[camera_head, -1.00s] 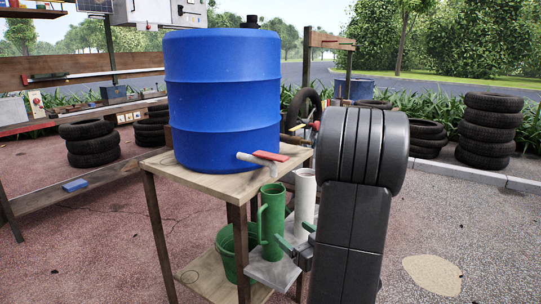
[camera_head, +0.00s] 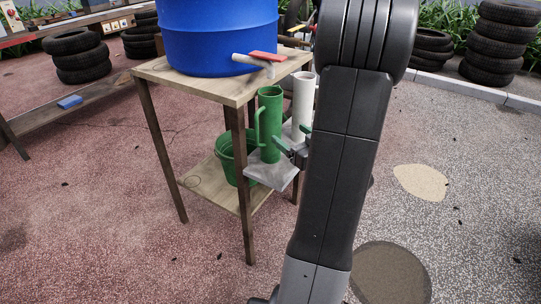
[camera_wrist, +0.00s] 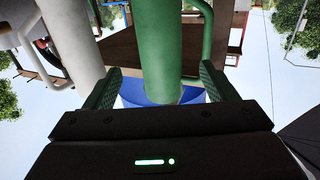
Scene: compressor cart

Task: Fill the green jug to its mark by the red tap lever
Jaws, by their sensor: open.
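The green jug (camera_head: 270,115) stands upright on a grey shelf (camera_head: 270,174) below the tap, its handle to the left. The red tap lever (camera_head: 267,56) lies over the pale tap (camera_head: 252,62) at the blue drum's base. My gripper (camera_head: 293,139) is open low beside the jug, partly hidden by my arm. In the wrist view my gripper (camera_wrist: 160,88) has its green fingers on either side of the green jug (camera_wrist: 158,45), with gaps showing on both sides. The jug's mark and its contents cannot be seen.
A white jug (camera_head: 302,105) stands right behind the green one. The blue drum (camera_head: 220,35) rests on a wooden stand (camera_head: 160,72). A green bucket (camera_head: 228,160) is on the stand's lower shelf (camera_head: 205,185). Stacked tyres (camera_head: 495,45) stand far right. Open ground lies in front.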

